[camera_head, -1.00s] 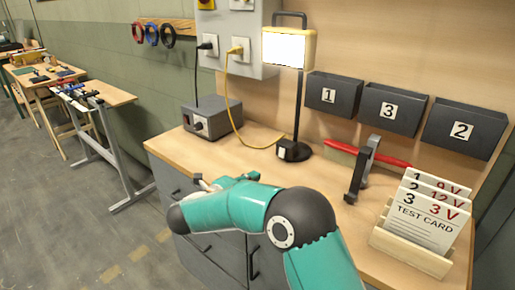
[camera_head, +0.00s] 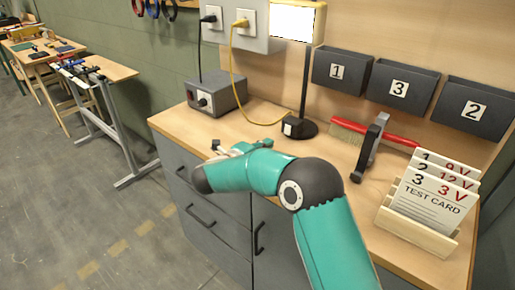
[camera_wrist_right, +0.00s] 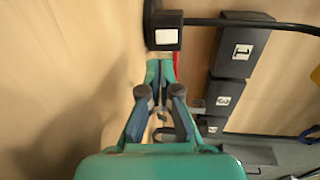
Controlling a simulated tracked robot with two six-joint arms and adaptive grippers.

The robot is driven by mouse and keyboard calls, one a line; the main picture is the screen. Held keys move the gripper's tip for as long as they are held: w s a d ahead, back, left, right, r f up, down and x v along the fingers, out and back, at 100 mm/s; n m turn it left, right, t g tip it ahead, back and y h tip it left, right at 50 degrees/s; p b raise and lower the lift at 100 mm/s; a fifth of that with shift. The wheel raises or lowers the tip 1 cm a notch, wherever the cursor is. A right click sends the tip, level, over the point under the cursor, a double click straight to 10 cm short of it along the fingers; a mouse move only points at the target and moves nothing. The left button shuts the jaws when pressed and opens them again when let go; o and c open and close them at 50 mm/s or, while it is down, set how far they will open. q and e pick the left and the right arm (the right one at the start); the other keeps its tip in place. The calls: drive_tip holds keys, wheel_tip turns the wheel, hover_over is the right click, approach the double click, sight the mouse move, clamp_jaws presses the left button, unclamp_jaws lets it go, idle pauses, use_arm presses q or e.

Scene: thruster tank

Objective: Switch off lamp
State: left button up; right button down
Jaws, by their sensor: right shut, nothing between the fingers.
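The lamp has a lit white panel (camera_head: 293,20) in a yellow frame, on a black post above a round black base. A black switch box with a white face (camera_head: 292,127) sits at the base's front left; it also shows at the top of the right wrist view (camera_wrist_right: 165,37). My right gripper (camera_head: 265,144) is shut and empty, low over the bench, left and in front of the switch box. In the right wrist view its closed fingertips (camera_wrist_right: 160,70) point at the box, with a small gap visible in that picture. My left gripper is out of view.
A grey power box (camera_head: 216,95) stands at the back left, with a yellow cable (camera_head: 240,100) running near the lamp. A red-handled brush (camera_head: 375,130), a dark clamp-like stand (camera_head: 371,147) and a card holder (camera_head: 418,235) are to the right. Numbered bins (camera_head: 341,72) hang behind.

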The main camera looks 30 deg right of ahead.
sight(287, 133)
drive_tip(key=p+x, duration=0.1)
drive_tip(key=x, duration=0.7)
drive_tip(key=shift+d, duration=0.2)
